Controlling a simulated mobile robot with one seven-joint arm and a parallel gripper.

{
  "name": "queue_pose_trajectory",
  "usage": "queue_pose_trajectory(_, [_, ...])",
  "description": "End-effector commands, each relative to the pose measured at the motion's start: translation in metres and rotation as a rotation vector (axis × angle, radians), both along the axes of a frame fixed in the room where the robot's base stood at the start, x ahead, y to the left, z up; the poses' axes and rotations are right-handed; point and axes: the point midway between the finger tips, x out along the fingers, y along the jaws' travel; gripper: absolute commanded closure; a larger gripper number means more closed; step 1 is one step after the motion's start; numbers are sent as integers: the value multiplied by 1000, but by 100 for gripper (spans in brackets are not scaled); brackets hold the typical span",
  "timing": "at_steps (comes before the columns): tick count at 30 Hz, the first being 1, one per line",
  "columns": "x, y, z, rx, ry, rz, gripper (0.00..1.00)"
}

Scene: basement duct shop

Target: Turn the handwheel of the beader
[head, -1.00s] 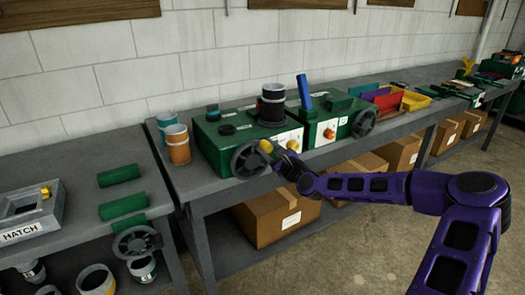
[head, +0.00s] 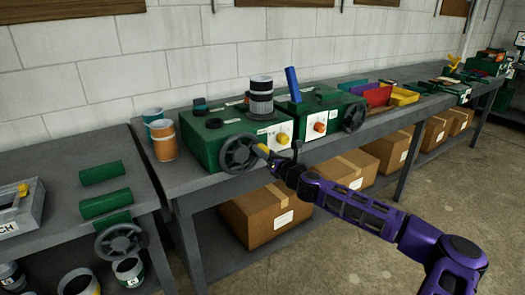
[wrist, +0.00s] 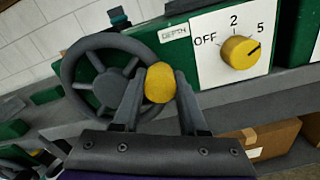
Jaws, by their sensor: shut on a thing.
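A dark grey spoked handwheel (head: 240,154) is on the front left of a green machine (head: 205,148) on the bench. It also shows in the wrist view (wrist: 104,86). Its yellow knob (wrist: 160,83) sits at the right side of its rim. My gripper (head: 268,156) is shut on this knob, with one finger on each side in the wrist view. A white panel (wrist: 205,55) right of the wheel carries a yellow dial (wrist: 240,52) marked OFF, 2 and 5, pointing near 5. A small label beside it reads DEPTH. I cannot read any machine name.
A second green machine with an orange dial (head: 320,127) and another handwheel (head: 354,117) adjoins on the right. Orange (head: 163,140) and blue-topped cans stand to the left. Coloured bins (head: 378,96) stand farther right. Cardboard boxes (head: 265,215) sit on the shelf below.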

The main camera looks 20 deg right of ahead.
Motion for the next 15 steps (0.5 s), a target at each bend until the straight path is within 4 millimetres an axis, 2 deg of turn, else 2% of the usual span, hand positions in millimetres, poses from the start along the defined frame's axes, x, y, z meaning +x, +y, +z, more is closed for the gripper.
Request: queue_pose_trajectory(15, [0,-1,-10,97,36,-2,100])
